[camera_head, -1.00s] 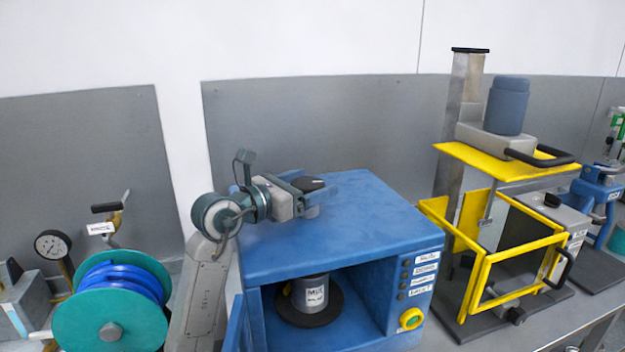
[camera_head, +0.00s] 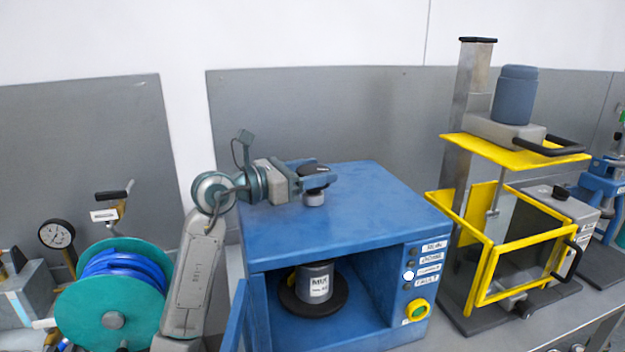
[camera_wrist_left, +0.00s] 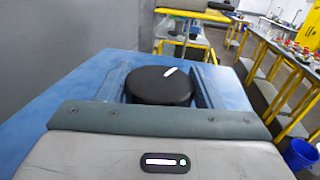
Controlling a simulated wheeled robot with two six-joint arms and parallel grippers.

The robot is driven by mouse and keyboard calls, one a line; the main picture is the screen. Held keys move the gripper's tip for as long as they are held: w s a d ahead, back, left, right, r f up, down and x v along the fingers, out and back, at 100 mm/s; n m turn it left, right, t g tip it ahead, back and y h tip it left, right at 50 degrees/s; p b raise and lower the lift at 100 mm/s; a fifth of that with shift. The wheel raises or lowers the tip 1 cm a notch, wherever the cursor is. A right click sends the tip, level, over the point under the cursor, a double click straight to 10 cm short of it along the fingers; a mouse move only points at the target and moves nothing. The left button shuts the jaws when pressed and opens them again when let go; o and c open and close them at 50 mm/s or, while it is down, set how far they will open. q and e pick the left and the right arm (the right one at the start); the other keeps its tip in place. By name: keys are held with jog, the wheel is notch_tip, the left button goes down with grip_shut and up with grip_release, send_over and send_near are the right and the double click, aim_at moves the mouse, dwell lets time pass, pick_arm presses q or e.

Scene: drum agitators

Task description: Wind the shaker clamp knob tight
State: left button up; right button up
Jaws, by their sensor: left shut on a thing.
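The clamp knob is a round black knob (camera_head: 315,170) with a white mark, on a grey collar on top of the blue shaker cabinet (camera_head: 350,215). My left gripper (camera_head: 318,178) is shut on the knob, one finger on each side of it. In the left wrist view the black knob (camera_wrist_left: 160,85) sits between the two blue fingers, its white mark pointing to the upper right. Inside the open cabinet a grey can (camera_head: 316,283) with a white label stands on a dark round plate. My right gripper is not in view.
A teal reel with blue hose (camera_head: 115,300) and a pressure gauge (camera_head: 57,234) stand on the left. A yellow-framed machine (camera_head: 515,260) stands close on the right. The cabinet's open door (camera_head: 236,318) is at its front left. The cabinet top around the knob is clear.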

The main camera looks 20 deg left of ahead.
pick_arm(q)
jog(key=m+g+h+b, duration=0.2)
jog(key=shift+f+g, duration=0.25)
jog(key=shift+g, duration=0.15)
jog(key=shift+m+g+h+b, duration=0.5)
jog(key=shift+m+g+b, duration=0.05)
jog(key=shift+m+g, duration=0.05)
jog(key=shift+r+m+g+h+b, duration=0.15)
jog(key=shift+m+g+h+b, duration=0.35)
jog(key=shift+g, duration=0.4)
jog(key=o, duration=1)
jog(key=shift+d, duration=0.1)
jog(key=shift+c, duration=0.2)
